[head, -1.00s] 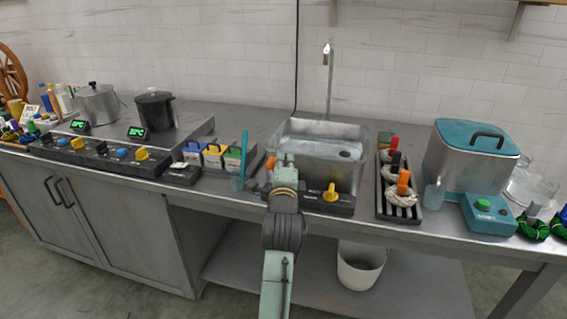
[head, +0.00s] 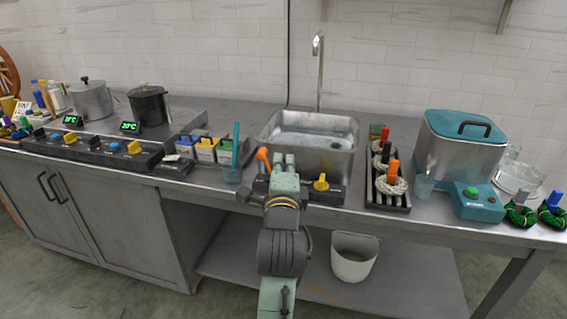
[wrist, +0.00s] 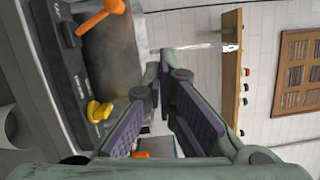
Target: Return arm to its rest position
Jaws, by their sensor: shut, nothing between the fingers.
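My gripper (head: 284,162) is at the end of my pale green arm, in front of the sink (head: 345,146) in the head view. It is raised over the counter's front edge and overlaps the sink's near side in the picture. In the wrist view, the gripper's dark-padded fingers (wrist: 165,72) come together at the tips with nothing between them. The wrist picture is turned on its side, with the sink's control strip and its yellow knob (wrist: 99,111) to the left of the fingers.
An orange lever (head: 263,158) is close left of my gripper, and a blue stick in a clear cup (head: 233,174) stands farther left. A rack (head: 398,204) with wool skeins is right of the sink. A white bucket (head: 354,258) is on the lower shelf.

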